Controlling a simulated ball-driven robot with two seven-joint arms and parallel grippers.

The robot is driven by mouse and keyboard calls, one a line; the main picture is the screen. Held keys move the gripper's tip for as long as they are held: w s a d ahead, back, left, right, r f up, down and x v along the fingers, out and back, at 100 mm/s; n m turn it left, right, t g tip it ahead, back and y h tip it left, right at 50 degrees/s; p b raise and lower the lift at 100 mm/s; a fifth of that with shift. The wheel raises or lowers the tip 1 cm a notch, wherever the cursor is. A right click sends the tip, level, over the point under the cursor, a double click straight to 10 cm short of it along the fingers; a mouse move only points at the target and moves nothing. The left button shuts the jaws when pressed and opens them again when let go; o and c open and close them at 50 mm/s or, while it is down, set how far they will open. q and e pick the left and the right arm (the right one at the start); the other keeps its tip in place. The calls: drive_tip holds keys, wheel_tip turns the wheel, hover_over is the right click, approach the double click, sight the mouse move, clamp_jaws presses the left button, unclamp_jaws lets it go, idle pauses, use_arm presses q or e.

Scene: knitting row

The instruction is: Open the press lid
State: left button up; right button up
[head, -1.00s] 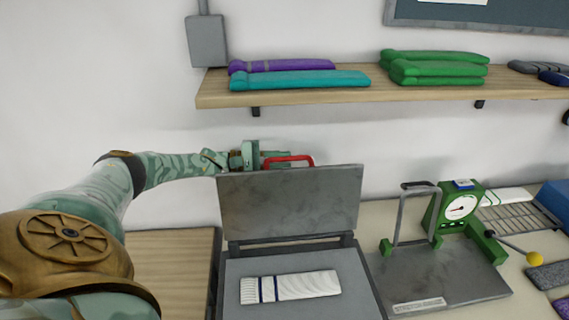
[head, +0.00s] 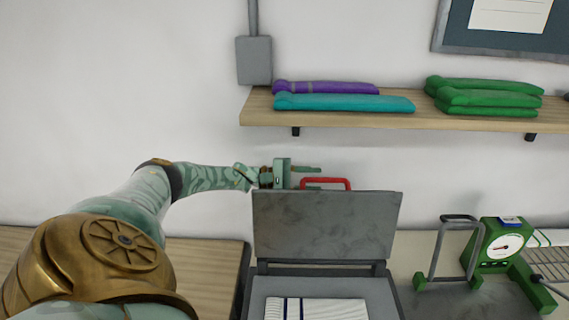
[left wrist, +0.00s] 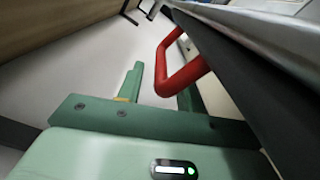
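The press lid (head: 325,225) is a grey metal plate that stands open, nearly upright, at the back of the press base (head: 375,294). Its red handle (head: 326,181) is at the lid's top edge and also shows in the left wrist view (left wrist: 184,76). My left gripper (head: 318,175) is at the handle's left end, behind the lid's top edge. Its two fingers are spread apart; in the left wrist view the red handle lies close to the right finger and partly hides it. Whether they touch is unclear. My right gripper is not in view.
A white knitted piece with blue stripes (head: 320,309) lies on the press base. A green dial device (head: 495,242) and a metal frame (head: 455,250) stand to the right. A wooden shelf (head: 345,117) with folded knits hangs above. A wooden tabletop (head: 212,265) is left of the press.

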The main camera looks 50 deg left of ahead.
use_arm(q)
drive_tip(key=b+v, duration=0.2)
drive_tip(key=v, duration=1.2)
drive_tip(key=shift+s+a+r, duration=0.15)
drive_tip(key=shift+s+a, duration=0.05)
drive_tip(key=shift+s, duration=0.05)
